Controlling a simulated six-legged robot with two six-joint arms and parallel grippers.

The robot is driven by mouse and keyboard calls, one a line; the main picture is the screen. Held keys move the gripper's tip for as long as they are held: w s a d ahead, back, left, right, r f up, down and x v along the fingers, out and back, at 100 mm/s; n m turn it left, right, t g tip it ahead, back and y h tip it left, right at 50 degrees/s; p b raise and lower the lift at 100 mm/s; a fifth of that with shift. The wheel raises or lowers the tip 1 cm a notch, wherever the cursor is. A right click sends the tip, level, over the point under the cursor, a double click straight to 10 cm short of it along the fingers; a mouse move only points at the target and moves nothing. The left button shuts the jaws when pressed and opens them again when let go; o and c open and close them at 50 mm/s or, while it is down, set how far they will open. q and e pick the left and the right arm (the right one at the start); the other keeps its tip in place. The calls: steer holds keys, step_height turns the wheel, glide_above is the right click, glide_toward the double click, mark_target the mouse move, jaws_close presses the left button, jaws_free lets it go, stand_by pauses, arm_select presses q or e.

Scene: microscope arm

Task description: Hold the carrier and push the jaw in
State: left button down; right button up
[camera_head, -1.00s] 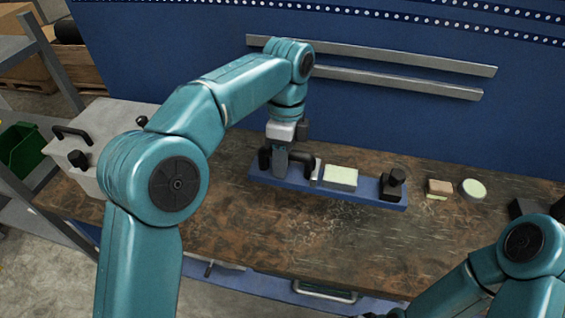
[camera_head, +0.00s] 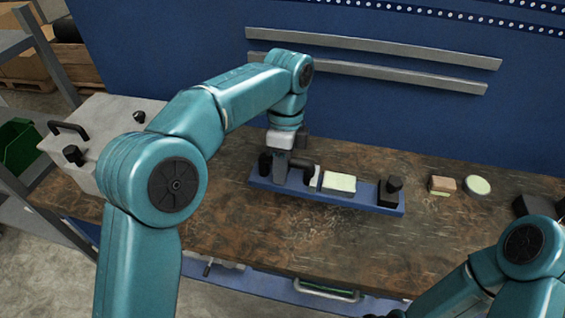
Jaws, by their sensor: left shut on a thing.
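The carrier, a long blue base (camera_head: 345,200), lies on the bench. A black post (camera_head: 265,163) stands at its left end and a black block with a knob (camera_head: 389,192) at its right end. Between them are a black handle-like part with a grey plate (camera_head: 315,177), which may be the jaw, and a pale-topped block (camera_head: 339,182). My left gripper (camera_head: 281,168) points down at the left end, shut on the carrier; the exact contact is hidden. My right arm shows at lower right; its gripper is out of view.
A brown block (camera_head: 442,184) and a round pale disc (camera_head: 477,186) lie right of the carrier. A grey case (camera_head: 95,135) stands at the left. Metal rails (camera_head: 370,45) run along the blue wall behind. The bench front (camera_head: 330,240) is clear.

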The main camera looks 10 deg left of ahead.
arm_select(q)
steer(key=shift+d+f+b, duration=0.1)
steer(key=shift+f+b, duration=3.75)
steer(key=shift+f, duration=3.4)
steer(key=shift+s+f+b, duration=0.1)
steer(key=shift+f+b, duration=0.25)
steer(key=shift+f, duration=0.05)
